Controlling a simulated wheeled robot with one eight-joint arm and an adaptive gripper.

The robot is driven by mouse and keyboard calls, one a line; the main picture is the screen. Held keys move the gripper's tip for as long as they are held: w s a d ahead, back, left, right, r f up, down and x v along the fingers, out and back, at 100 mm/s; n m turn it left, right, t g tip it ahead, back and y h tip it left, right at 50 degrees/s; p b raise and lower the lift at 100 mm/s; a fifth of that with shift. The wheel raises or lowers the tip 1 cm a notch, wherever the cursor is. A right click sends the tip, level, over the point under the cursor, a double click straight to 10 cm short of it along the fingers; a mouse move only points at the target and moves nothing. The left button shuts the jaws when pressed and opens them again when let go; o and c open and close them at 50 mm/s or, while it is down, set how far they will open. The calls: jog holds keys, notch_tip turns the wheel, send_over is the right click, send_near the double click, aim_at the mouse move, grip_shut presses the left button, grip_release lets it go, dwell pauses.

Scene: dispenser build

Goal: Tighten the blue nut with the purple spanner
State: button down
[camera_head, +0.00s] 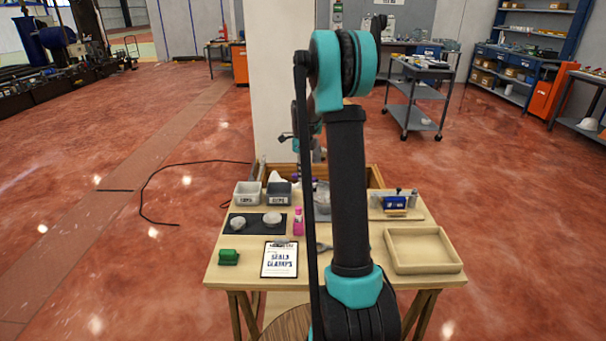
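My arm crosses the middle of the view. My gripper (312,154) is small and partly hidden behind the arm, above the back of the wooden table (236,262); its fingers are too unclear to tell open from shut. A small purple patch (297,179) shows below it, at the back of the table; I cannot tell whether it is the spanner. A blue block-like device (395,203) with an upright part sits on a wooden board at the back right. I cannot make out a blue nut.
Grey (246,195) and dark (279,194) bins stand at the back left. An empty wooden tray (424,269) is front right.

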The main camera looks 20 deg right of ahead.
jog(key=shift+w+d+m, duration=0.85)
jog(key=shift+w+m, duration=0.05)
jog(key=shift+m, duration=0.3)
jog(key=shift+w+d+m, duration=0.65)
jog(key=shift+d+m, duration=0.35)
jog(key=shift+s+a, duration=0.1)
jog(key=shift+a, duration=0.05)
jog(key=shift+s+a+n, duration=0.2)
jog(key=shift+a+n, duration=0.15)
jog(key=shift+n, duration=0.15)
jog(key=shift+r, duration=0.15)
